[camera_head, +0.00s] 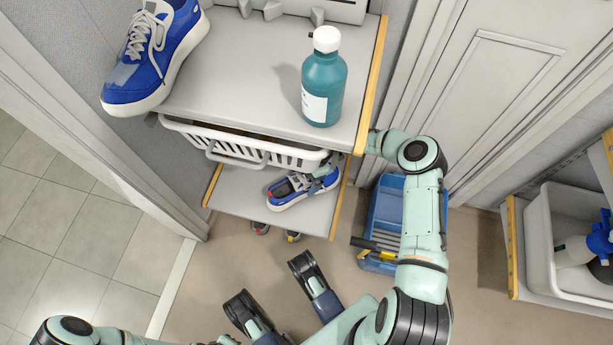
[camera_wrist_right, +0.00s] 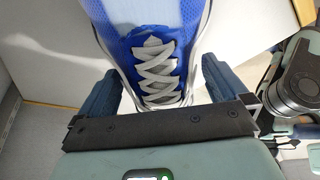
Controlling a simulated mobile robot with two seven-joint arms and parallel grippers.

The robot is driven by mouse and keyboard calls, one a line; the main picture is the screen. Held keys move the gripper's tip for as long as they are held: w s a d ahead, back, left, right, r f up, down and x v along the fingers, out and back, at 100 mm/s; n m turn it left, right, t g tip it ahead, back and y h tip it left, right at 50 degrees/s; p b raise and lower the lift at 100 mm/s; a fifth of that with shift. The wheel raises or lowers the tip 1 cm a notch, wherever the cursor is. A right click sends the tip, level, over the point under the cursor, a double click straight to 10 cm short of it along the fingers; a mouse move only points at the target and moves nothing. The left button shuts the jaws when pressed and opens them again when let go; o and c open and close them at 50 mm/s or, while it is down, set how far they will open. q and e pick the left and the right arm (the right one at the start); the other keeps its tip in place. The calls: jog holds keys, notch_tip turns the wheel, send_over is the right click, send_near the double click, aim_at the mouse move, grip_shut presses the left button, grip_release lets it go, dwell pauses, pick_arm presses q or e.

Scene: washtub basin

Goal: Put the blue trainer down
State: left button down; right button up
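A blue trainer (camera_head: 290,190) with a white sole and red details is at the lower shelf (camera_head: 235,192), toe to the left. I cannot tell whether its sole touches the board. My right gripper (camera_head: 326,176) reaches in from the right, with its fingers on both sides of the trainer. In the right wrist view the trainer (camera_wrist_right: 155,60) shows its grey laces between the fingers of the right gripper (camera_wrist_right: 160,85), which look closed on it. A second blue trainer (camera_head: 150,60) stands on the upper shelf (camera_head: 240,60). My left gripper (camera_head: 272,284) is open and empty, low in the head view.
A teal bottle (camera_head: 324,80) stands on the upper shelf. A white basket (camera_head: 245,145) hangs just above the lower trainer. A blue crate (camera_head: 385,215) is on the floor right of the shelf. A white tub (camera_head: 560,240) stands at far right. Dark shoes (camera_head: 292,236) show under the lower shelf.

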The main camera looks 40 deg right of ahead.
jog(key=p+v, duration=0.1)
jog(key=v, duration=0.4)
jog(key=shift+p, duration=0.3)
jog(key=shift+s+d+r, duration=0.1)
jog(key=shift+d+r, duration=0.05)
jog(key=shift+d, duration=0.6)
pick_arm(q)
jog(key=shift+t, duration=0.7)
jog(key=w, duration=0.1)
jog(key=w+r, duration=0.2)
jog(key=w, duration=0.1)
jog(key=shift+d, duration=0.25)
pick_arm(e)
jog(key=d, duration=1)
jog(key=shift+s+d, duration=0.25)
jog(key=shift+s, duration=0.2)
pick_arm(q)
jog(key=shift+s, duration=0.1)
pick_arm(e)
jog(key=shift+s, duration=0.1)
